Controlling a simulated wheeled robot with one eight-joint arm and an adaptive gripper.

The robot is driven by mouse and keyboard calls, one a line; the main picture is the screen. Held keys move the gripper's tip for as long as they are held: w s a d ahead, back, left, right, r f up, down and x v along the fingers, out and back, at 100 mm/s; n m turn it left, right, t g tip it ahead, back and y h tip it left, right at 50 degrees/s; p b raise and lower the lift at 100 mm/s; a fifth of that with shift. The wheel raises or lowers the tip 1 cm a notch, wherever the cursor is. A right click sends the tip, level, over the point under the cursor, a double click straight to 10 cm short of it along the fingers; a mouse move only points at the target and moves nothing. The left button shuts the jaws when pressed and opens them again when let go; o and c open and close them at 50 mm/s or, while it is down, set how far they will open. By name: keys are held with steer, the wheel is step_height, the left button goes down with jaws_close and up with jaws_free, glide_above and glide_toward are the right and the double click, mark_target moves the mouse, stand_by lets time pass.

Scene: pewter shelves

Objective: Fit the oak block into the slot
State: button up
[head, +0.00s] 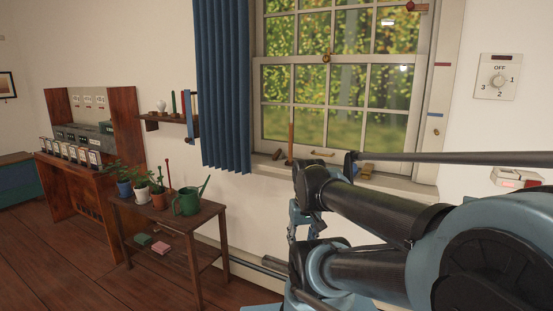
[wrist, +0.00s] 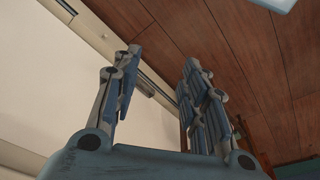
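My gripper (wrist: 162,62) has its jointed fingers spread apart in the wrist view, with nothing between them. In the head view, part of the blue-grey gripper (head: 305,218) shows below and in front of the window sill, mostly behind my arm. A small brown wooden piece (head: 277,154) lies on the sill at the left. Another light wooden piece (head: 367,169) sits on the sill just beyond my arm. I cannot tell which of them is the oak block. An upright wooden stick (head: 291,142) stands on the sill between them. I cannot make out the slot.
The sash window (head: 342,60) has a blue curtain (head: 222,85) at its left. A low table (head: 190,222) with potted plants and a green watering can (head: 187,202) stands left of my arm. A dial (head: 499,80) is on the right wall. The floor in front is open.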

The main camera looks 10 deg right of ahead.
steer(key=w+d+r+m+t+h, duration=0.2)
steer(key=w+r+h, duration=0.2)
steer(key=w, duration=0.8)
steer(key=w+d+r+m+t+h, duration=0.25)
steer(key=w+r+h, duration=0.2)
steer(key=w, duration=0.75)
steer(key=w+a+r+m+t+h, duration=0.25)
steer(key=w+a+t, duration=0.45)
steer(key=w+a, duration=0.95)
glide_toward(276, 154)
steer(key=shift+y, duration=0.4)
steer(key=x, duration=0.4)
steer(key=shift+w+d+f, duration=0.1)
steer(key=shift+d+f, duration=0.05)
steer(key=shift+d, duration=0.05)
steer(key=shift+r+x, duration=0.2)
steer(key=shift+x, duration=2.4)
jaws_close()
